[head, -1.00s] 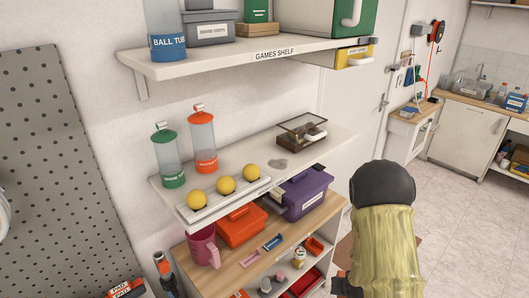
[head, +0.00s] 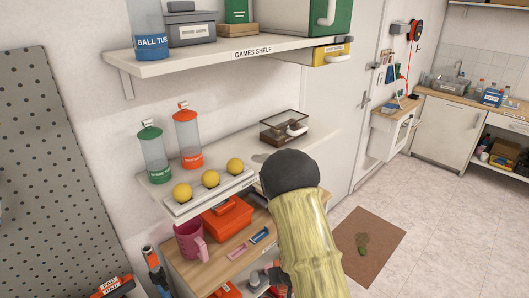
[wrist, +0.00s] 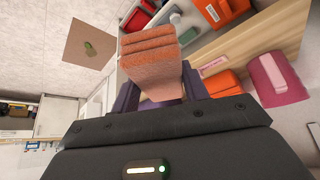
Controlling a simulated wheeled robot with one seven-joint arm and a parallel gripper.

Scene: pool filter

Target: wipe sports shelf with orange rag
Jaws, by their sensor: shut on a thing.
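My gripper (wrist: 160,98) is shut on a folded orange rag (wrist: 150,50) in the wrist view. In the head view my arm hides the gripper and rag. The middle shelf (head: 312,146), white, sits below the one labelled GAMES SHELF; I cannot read a label on it. It bears a green-capped tube (head: 153,155), an orange-capped tube (head: 187,138), several yellow balls (head: 211,178) in a rack and a dark clear-lidded box (head: 283,127). A grey patch (head: 259,157) shows on its surface, partly hidden by my arm. I cannot tell whether the rag touches anything.
Below is a wooden surface (head: 220,253) with a pink mug (head: 190,241) and a red-orange box (head: 227,218). The games shelf (head: 205,57) overhangs above. A brown mat (head: 367,245) with a greenish mark lies on the floor at right. The floor beyond is clear.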

